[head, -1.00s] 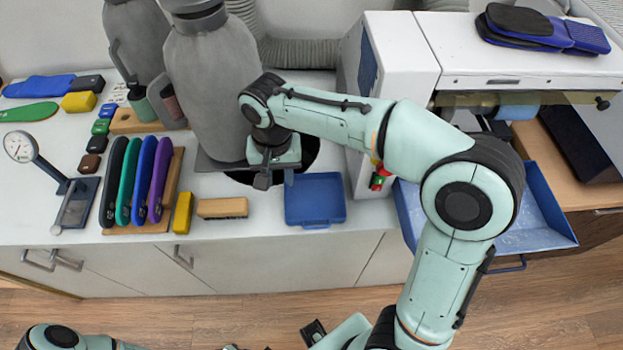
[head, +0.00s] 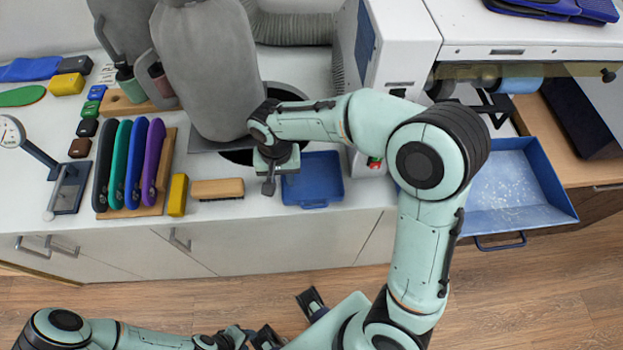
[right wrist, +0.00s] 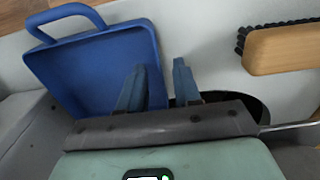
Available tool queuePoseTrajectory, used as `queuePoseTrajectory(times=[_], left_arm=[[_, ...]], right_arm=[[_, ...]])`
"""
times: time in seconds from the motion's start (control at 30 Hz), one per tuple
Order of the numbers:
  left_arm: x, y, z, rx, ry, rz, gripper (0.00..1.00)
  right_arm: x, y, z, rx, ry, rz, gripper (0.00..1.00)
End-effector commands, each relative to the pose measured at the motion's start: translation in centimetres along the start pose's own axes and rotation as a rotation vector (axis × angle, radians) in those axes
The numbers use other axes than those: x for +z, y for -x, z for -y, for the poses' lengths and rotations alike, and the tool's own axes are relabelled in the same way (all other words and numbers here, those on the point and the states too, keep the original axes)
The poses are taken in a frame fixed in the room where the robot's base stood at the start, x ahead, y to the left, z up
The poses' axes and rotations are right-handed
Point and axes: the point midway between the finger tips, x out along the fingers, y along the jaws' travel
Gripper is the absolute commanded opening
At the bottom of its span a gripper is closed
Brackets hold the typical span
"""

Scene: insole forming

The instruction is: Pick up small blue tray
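The small blue tray (head: 318,176) lies on the white counter, its handle toward the front edge. My right gripper (head: 270,184) is at the tray's left side, pointing down. In the right wrist view the tray (right wrist: 85,75) is at upper left with its loop handle at the top. The two blue fingers of my right gripper (right wrist: 158,78) are apart there. One finger overlaps the tray's side and the other is just outside it; I cannot tell whether they touch it. My left gripper (head: 262,338) is low in the head view, away from the counter, its fingers unclear.
A wooden brush (head: 218,189) and a yellow block (head: 178,195) lie left of the tray. A grey machine (head: 205,75) stands behind. A white machine (head: 400,50) and a larger blue tray (head: 515,190) are at right. Counter in front of the tray is narrow.

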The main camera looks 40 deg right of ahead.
Motion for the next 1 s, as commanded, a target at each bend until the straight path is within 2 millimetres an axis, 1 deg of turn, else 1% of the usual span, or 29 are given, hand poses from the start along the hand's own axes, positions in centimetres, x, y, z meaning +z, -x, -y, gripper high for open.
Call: queuePoseTrajectory(times=[0.03, 0.1, 0.37, 0.47, 0.5, 0.87, 1.0], left_arm=[[0.02, -0.13, 0.05, 0.0, 0.0, 0.0, 0.39], [0.03, -0.17, 0.07, 0.0, 0.0, 0.001, 0.39], [0.02, -0.16, 0.07, 0.0, 0.0, 0.0, 0.39], [0.03, -0.16, 0.07, 0.0, 0.0, 0.0, 0.39], [0.03, -0.16, 0.07, 0.0, 0.0, 0.0, 0.39], [0.03, -0.17, 0.08, 0.0, 0.0, 0.001, 0.39], [0.02, -0.1, 0.05, 0.0, 0.0, 0.0, 0.39]], right_arm=[[0.08, -0.8, -0.05, 0.003, 0.0, 0.003, 0.33], [0.04, -1.3, -0.04, 0.002, 0.0, 0.002, 0.33], [0.01, -1.48, 0.0, 0.0, -0.001, 0.0, 0.33], [0.02, -1.47, 0.0, 0.0, -0.001, 0.0, 0.04], [0.02, -1.47, 0.01, 0.0, -0.001, 0.0, 0.0], [0.06, -1.51, -0.02, 0.001, 0.0, 0.002, 0.0], [0.04, -1.12, -0.01, 0.001, 0.0, 0.001, 0.0]])
